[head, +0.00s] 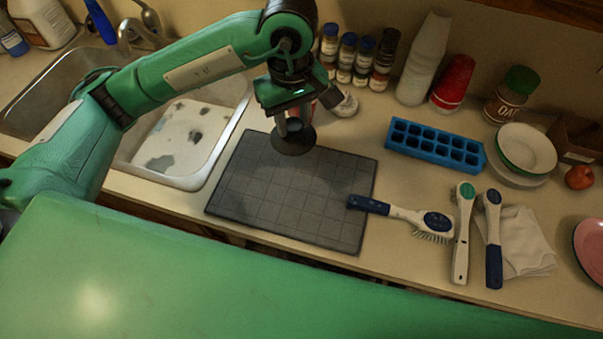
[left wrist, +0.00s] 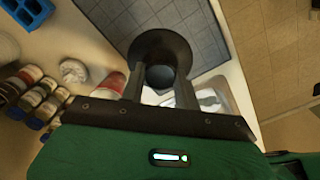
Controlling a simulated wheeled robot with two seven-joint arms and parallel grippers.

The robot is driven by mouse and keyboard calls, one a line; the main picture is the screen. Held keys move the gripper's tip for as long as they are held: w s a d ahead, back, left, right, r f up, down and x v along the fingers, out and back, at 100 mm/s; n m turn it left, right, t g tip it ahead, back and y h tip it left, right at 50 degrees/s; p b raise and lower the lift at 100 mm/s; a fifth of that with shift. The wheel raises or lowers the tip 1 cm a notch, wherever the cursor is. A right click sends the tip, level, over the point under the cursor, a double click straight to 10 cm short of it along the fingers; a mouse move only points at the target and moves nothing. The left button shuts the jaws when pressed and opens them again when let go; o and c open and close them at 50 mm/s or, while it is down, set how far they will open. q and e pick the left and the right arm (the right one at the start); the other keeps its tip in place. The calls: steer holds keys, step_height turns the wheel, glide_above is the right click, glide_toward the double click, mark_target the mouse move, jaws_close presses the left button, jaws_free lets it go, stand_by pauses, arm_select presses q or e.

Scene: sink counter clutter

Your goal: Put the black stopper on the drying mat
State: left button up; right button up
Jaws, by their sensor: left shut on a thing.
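The black stopper (head: 293,141) is a dark round disc with a knob. My left gripper (head: 294,124) is shut on its knob and holds it over the upper part of the drying mat, with the disc downward. In the left wrist view the stopper (left wrist: 161,50) sits between the fingertips of the gripper (left wrist: 160,78). The drying mat (head: 290,199) is a dark grey gridded sheet flat on the counter; it also shows in the left wrist view (left wrist: 198,22). I cannot tell the exact gap between stopper and mat. My right gripper is not in view.
The sink (head: 185,135) lies left of the mat. A blue-handled brush (head: 400,215) overlaps the mat's right edge. A blue ice tray (head: 434,146), spice jars (head: 347,58) and a red cup (head: 454,82) stand behind. Most of the mat is bare.

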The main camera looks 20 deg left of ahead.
arm_select(q)
step_height(320, 180, down, 18)
steer(key=p, duration=0.5)
steer(key=shift+f, duration=0.1)
steer(key=shift+f, duration=0.15)
steer(key=o, duration=1)
steer(key=shift+c, duration=0.2)
